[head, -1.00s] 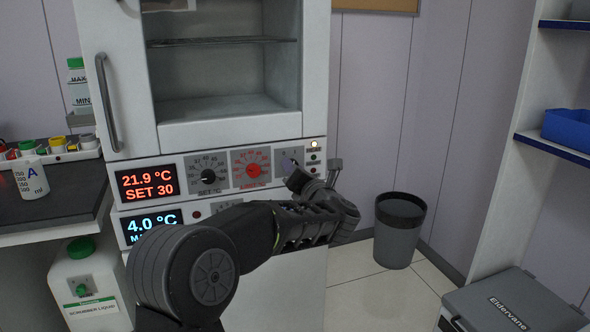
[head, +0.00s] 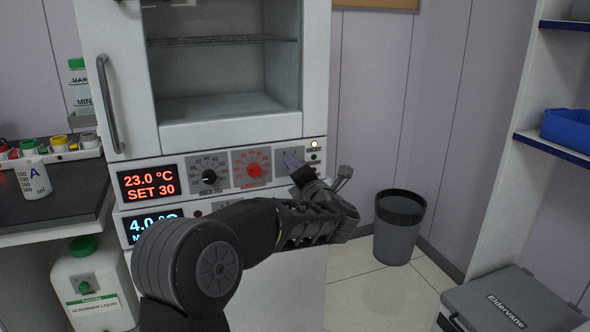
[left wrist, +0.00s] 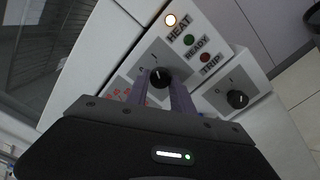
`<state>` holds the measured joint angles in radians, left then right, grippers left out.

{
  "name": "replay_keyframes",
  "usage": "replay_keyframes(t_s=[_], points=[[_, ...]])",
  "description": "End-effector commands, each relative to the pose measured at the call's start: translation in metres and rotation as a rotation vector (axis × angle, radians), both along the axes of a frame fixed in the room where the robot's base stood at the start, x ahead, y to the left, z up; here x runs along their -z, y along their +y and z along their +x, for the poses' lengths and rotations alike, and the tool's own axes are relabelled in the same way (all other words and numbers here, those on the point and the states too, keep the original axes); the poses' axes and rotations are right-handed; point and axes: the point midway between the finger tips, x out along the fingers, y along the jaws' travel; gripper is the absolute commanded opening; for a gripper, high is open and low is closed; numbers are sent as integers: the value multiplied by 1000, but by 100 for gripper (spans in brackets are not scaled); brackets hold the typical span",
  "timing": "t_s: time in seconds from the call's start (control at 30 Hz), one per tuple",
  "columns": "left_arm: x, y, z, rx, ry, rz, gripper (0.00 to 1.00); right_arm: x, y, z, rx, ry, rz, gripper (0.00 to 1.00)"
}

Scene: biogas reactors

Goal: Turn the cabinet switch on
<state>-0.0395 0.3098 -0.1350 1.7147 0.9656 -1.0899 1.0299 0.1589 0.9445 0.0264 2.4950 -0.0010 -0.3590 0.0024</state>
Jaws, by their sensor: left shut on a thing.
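The cabinet (head: 228,132) has a control panel with a red display (head: 149,184) reading 23.0 °C, SET 30. The cabinet switch (left wrist: 160,77) is a black round knob with a pale pointer mark on a grey plate. My left gripper (left wrist: 161,84) is shut on this knob, with its purple fingers on either side. In the head view my left gripper (head: 293,162) is at the right end of the panel and hides the knob. The HEAT lamp (left wrist: 170,20) is lit; the green READY lamp (left wrist: 189,39) and red TRIP lamp (left wrist: 205,57) look dark. My right gripper is out of view.
A second black knob (left wrist: 237,99) sits on the lower unit beside the gripper. A grey dial (head: 209,177) and a red dial (head: 254,170) are left of my fingers. A bin (head: 399,228) and a grey case (head: 511,303) stand on the floor at right.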

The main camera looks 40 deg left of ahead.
Motion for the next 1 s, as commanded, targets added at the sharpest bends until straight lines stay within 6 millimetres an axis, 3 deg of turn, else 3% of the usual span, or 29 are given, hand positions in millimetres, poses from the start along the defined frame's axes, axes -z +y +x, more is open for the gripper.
replay_keyframes(t_s=[0.07, 0.1, 0.37, 0.73, 1.0], points=[[1, -1, 0, 2, 2, 0, 0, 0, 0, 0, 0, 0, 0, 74], [1, -1, 0, 2, 1, -1, 29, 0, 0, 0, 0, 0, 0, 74], [0, 0, 0, 1, -1, -1, 50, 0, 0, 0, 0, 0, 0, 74], [0, -5, -3, 1, -1, -1, 50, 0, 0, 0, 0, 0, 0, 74], [0, -38, -25, 4, -1, -2, 50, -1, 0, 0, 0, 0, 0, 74]])
